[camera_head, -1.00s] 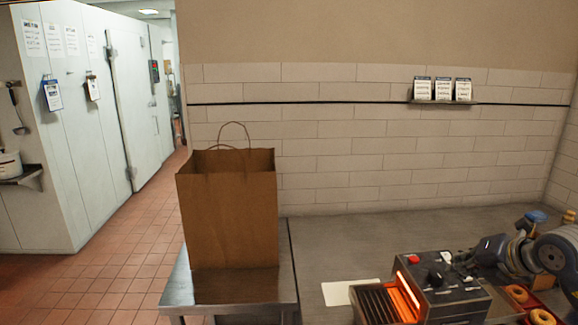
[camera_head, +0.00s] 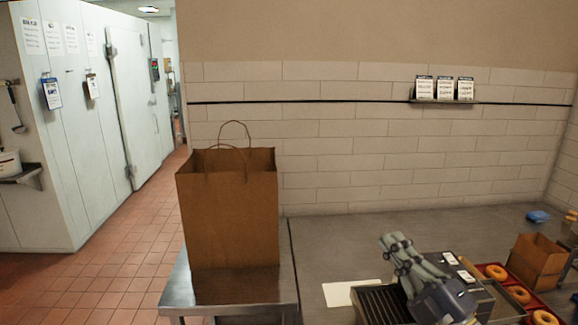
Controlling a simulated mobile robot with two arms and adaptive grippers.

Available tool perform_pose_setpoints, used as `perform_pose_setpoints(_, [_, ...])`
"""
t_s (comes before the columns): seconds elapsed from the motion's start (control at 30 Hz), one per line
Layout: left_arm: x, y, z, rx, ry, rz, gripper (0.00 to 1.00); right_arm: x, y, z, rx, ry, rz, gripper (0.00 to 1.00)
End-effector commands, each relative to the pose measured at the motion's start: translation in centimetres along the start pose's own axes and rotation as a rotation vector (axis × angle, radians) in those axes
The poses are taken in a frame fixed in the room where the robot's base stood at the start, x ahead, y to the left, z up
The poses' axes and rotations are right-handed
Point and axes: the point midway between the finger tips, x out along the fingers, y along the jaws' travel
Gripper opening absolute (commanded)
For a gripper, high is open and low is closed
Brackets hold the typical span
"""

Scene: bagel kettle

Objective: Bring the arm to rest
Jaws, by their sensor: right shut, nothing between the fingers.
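My right gripper (camera_head: 393,243) is in the lower right of the head view, with its fingers pointing up and to the left. It is shut and holds nothing. It hangs in front of the toaster machine (camera_head: 375,305) and hides much of it, including the middle of its top. My left gripper is not in view.
A brown paper bag (camera_head: 228,215) stands upright on a steel side table (camera_head: 178,290). A white sheet (camera_head: 340,293) lies left of the toaster. Bagels (camera_head: 496,272) sit in a red tray beside a small brown box (camera_head: 537,262). A blue item (camera_head: 538,216) lies farther back. The counter's rear middle is clear.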

Motion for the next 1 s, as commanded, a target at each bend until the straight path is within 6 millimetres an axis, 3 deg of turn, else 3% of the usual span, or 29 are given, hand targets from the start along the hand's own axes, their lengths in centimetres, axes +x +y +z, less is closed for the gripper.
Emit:
perform_pose_setpoints(0.17, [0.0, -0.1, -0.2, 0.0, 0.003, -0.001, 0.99, -4.8, -1.4, 4.8, 0.296, -0.374, 0.102, 0.0])
perform_pose_setpoints(0.3, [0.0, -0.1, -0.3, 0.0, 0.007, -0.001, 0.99, -10.9, -6.0, 8.1, 0.509, -0.707, 0.068, 0.0])
perform_pose_setpoints(0.43, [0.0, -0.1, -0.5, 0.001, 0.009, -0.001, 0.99, -18.0, -12.1, 8.4, 0.692, -1.016, -0.061, 0.0])
perform_pose_setpoints(0.6, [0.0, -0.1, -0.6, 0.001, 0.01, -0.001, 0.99, -26.9, -19.1, 4.4, 0.883, -1.333, -0.316, 0.0])
perform_pose_setpoints(0.7, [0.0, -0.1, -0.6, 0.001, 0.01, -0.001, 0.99, -30.8, -21.6, 1.2, 0.962, -1.451, -0.464, 0.0])
perform_pose_setpoints(1.0, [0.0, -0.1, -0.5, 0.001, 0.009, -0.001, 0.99, -38.9, -24.6, -8.6, 1.125, -1.647, -0.871, 0.0])
